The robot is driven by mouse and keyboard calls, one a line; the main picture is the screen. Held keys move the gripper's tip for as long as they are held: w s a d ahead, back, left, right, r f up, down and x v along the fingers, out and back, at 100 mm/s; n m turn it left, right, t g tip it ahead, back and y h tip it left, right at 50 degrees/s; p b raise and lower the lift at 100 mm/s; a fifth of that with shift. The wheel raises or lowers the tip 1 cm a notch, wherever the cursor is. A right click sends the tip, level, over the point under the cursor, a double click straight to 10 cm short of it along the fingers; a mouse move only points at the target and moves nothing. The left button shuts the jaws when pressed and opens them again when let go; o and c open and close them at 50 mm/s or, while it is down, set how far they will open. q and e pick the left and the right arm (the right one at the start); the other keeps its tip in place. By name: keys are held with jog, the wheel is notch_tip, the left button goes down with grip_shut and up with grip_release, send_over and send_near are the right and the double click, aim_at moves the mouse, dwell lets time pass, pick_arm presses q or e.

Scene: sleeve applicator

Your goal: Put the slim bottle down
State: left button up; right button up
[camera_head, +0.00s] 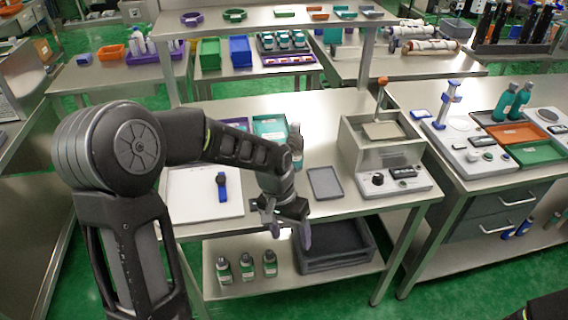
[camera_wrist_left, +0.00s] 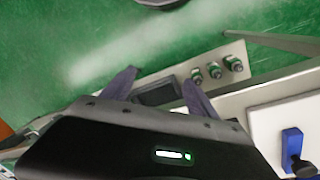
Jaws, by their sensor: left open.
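My left gripper (camera_head: 289,230) is open and empty, in front of the middle bench's front edge. In the left wrist view its two fingers (camera_wrist_left: 160,86) are spread with nothing between them. Several similar small bottles with green labels (camera_head: 246,267) stand upright in a row on the lower shelf, also seen in the left wrist view (camera_wrist_left: 214,72).
A grey tray (camera_head: 325,183) lies beside a lever machine (camera_head: 380,155). Green bottles (camera_head: 505,102) stand on the right bench.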

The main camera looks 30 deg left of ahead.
pick_arm(q)
jog(key=s+d+f+h, duration=0.1)
jog(key=s+d+f, duration=0.2)
jog(key=d+f, duration=0.3)
jog(key=s+d+f+h, duration=0.1)
jog(key=s+d+f, duration=0.2)
jog(key=f, duration=0.6)
jog(key=s+d+f+n, duration=0.1)
jog(key=s+d+f, duration=0.2)
jog(key=s, duration=0.3)
jog(key=s+d+f+n, duration=0.1)
jog(key=s+d+f, duration=0.1)
jog(key=s+f, duration=0.3)
jog(key=shift+s+d, duration=0.4)
jog(key=shift+s, duration=0.15)
jog(key=shift+c, duration=0.5)
